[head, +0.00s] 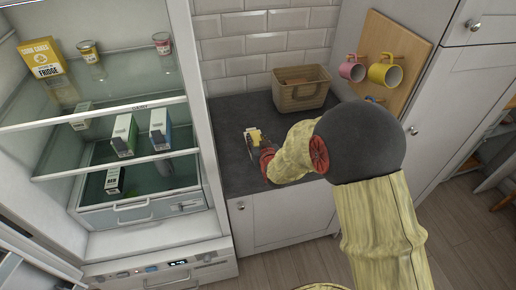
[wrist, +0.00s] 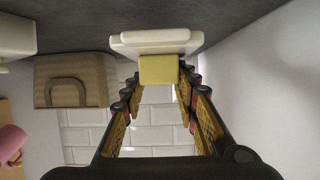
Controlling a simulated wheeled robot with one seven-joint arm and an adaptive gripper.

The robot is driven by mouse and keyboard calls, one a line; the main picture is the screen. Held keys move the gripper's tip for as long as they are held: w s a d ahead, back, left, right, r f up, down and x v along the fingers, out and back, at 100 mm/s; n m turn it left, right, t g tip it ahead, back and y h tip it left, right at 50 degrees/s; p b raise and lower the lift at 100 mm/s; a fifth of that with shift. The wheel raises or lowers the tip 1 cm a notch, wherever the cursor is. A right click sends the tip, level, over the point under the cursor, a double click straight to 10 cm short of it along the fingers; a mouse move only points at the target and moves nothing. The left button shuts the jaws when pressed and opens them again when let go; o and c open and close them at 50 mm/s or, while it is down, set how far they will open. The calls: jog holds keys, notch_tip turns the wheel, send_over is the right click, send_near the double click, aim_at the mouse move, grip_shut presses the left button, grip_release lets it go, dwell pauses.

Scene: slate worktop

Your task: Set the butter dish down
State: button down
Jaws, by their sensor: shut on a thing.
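The butter dish (head: 250,136) is small and white, with a yellow block on it. It is at the left part of the slate worktop (head: 232,172), close to the fridge. In the wrist view the white dish (wrist: 152,42) shows against the dark worktop, with the yellow block (wrist: 159,69) facing the camera. My gripper (head: 262,146) is shut on the butter dish; in the wrist view its fingers (wrist: 158,78) flank the yellow block. I cannot tell whether the dish touches the worktop. My fingers and the block hide part of it.
A tan basket (head: 301,90) stands at the back of the worktop by the tiled wall. Pink (head: 352,68) and yellow (head: 385,71) mugs hang on a wooden board at right. The open fridge (head: 120,120) with cartons and jars borders the worktop's left. Worktop in front of the basket is clear.

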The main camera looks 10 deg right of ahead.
jog(key=shift+w+d+f, duration=0.35)
jog(key=shift+w+f, duration=0.2)
jog(key=shift+f, duration=0.15)
jog(key=shift+f+b, duration=0.6)
jog(key=shift+f, duration=1)
jog(key=shift+f, duration=0.1)
jog(key=shift+f, duration=0.15)
jog(key=c, duration=1.5)
grip_release()
jog(key=shift+o, duration=0.6)
